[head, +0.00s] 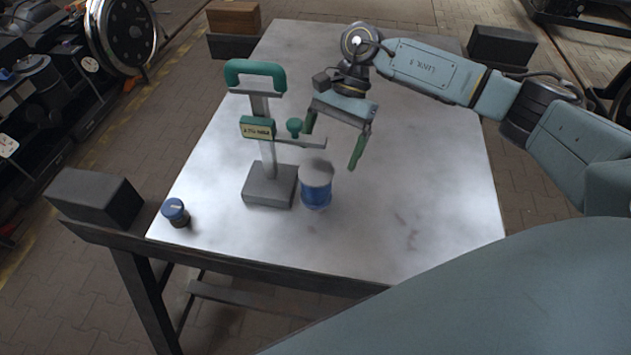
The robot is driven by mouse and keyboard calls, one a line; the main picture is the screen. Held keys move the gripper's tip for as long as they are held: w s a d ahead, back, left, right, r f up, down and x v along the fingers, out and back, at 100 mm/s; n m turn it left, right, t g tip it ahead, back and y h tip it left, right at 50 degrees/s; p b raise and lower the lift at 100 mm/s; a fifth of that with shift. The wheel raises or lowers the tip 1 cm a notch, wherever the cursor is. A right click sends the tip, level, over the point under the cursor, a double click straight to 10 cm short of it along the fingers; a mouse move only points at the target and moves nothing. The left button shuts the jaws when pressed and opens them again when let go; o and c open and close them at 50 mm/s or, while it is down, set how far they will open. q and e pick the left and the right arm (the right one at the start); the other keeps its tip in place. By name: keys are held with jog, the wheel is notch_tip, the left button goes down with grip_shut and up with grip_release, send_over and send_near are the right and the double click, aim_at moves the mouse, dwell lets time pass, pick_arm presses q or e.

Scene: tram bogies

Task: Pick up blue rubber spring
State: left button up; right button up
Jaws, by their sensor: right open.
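The blue rubber spring (316,186) stands upright on the table, a blue cylinder with a pale grey top. It is just right of the base of a press-like stand (269,187) with a green handle and a label. My right gripper (333,154) is open and empty, its two green fingers pointing down. It is above and behind the spring, close to the stand's side arm, and apart from the spring as far as I can tell. My left gripper is not in view.
The pale metal table (420,215) is mostly clear on its right side. A small blue-capped knob-like part (176,212) stands at the front left corner. Dark blocks (96,198) sit at the table's corners, and a brown block (233,18) is at the back left.

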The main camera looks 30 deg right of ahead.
aim_at(323, 164)
jog(key=shift+s+a+f, duration=0.1)
jog(key=shift+a+f, duration=0.1)
jog(key=shift+f, duration=0.15)
jog(key=shift+s+a+f, duration=0.15)
jog(key=shift+a+f, duration=0.1)
jog(key=shift+f, duration=0.1)
jog(key=x, duration=0.3)
jog(key=shift+a+f, duration=0.15)
jog(key=shift+f, duration=0.15)
jog(key=shift+s+a+f, duration=0.1)
jog(key=shift+a+f, duration=0.1)
jog(key=shift+f, duration=0.2)
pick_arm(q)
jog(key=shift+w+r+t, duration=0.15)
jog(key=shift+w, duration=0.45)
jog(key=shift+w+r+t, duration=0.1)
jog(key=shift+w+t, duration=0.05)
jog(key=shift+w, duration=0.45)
pick_arm(e)
jog(key=shift+c, duration=0.3)
jog(key=c, duration=1.4)
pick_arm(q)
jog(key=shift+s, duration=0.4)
pick_arm(e)
jog(key=shift+r, duration=0.1)
